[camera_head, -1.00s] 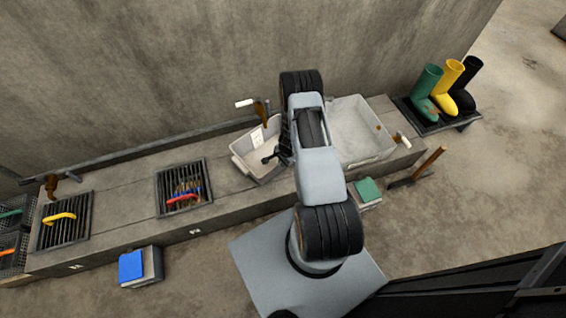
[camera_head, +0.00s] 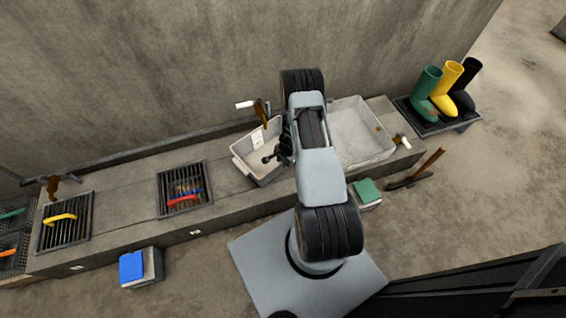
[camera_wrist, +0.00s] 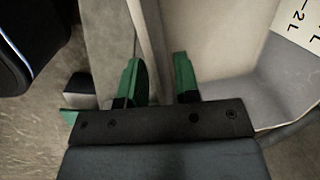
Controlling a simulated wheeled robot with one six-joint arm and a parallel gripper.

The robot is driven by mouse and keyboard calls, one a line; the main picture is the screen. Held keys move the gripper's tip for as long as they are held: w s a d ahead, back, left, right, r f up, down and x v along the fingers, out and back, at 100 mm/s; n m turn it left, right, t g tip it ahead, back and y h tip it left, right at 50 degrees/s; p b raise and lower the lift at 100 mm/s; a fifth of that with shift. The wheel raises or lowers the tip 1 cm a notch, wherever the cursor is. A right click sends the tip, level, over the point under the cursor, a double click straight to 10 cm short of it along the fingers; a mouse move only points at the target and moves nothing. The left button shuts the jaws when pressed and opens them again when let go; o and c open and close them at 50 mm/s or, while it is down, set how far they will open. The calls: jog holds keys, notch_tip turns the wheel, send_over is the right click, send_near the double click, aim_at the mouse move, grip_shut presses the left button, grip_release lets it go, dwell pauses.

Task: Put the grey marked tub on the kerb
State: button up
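The grey tub (camera_head: 243,162) with a white marked label is on the long concrete ledge, which looks like the kerb (camera_head: 125,185), in the head view. It sits left of a larger pale basin, turned at an angle; my arm hides its right end. In the wrist view the tub (camera_wrist: 215,50) fills the upper right, with part of its label showing. My gripper (camera_wrist: 158,65) has its two green fingers apart, one on each side of the tub's pale wall. A gap shows between them, and I see no firm hold. The fingers are hidden in the head view.
The pale basin (camera_head: 358,135) stands right of the tub. Two dark grates (camera_head: 164,201) (camera_head: 45,236) with coloured handles are set in the ledge. Boots (camera_head: 447,90) stand at the far right. Bare ledge lies between the grates.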

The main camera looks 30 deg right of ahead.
jog(key=a+r+n+t+p, duration=0.1)
jog(key=a+r+n+p, duration=0.15)
jog(key=r, duration=1.35)
jog(key=a+r+n+p, duration=0.1)
jog(key=a+r+n, duration=0.3)
jog(key=r, duration=1.1)
jog(key=s+a+r+n, duration=0.3)
jog(key=s+r+n, duration=0.1)
jog(key=s+r, duration=0.3)
jog(key=s+a+r+n+t+h, duration=0.1)
jog(key=s+a+r+n, duration=0.3)
jog(key=s+r, duration=0.4)
jog(key=shift+r+n, duration=0.65)
jog(key=shift+r, duration=0.25)
jog(key=shift+r, duration=0.15)
